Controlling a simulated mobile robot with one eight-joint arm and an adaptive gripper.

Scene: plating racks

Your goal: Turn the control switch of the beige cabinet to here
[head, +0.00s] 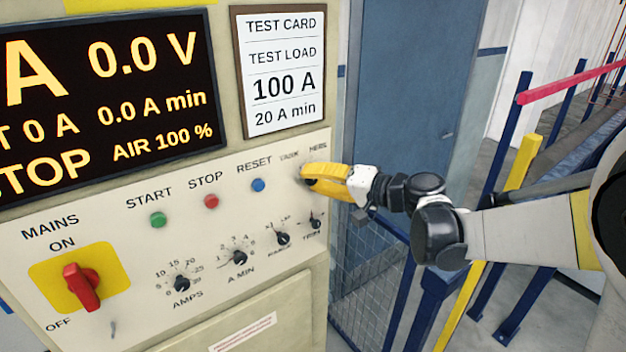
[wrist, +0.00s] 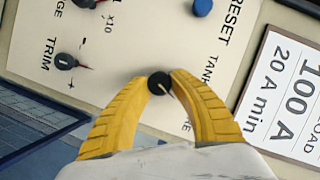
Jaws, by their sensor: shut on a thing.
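The beige cabinet (head: 130,235) fills the left of the head view. Its control switch is a small round black knob (wrist: 159,83) with a pale pointer line. In the wrist view that line slants to the lower right, between the TANK label (wrist: 209,70) and the partly hidden HERE label (wrist: 187,127). My gripper (head: 308,179) has yellow fingers and reaches the panel from the right, just below these labels. In the wrist view my gripper (wrist: 160,80) is shut on the knob, with one fingertip on each side. In the head view the fingers hide the knob.
A blue RESET button (head: 258,185) sits left of my gripper. The range knob (head: 283,238) and trim knob (head: 315,223) sit below it. The red mains switch (head: 82,287) is far left. A test card (head: 281,72) hangs above. Railings (head: 520,160) stand at right.

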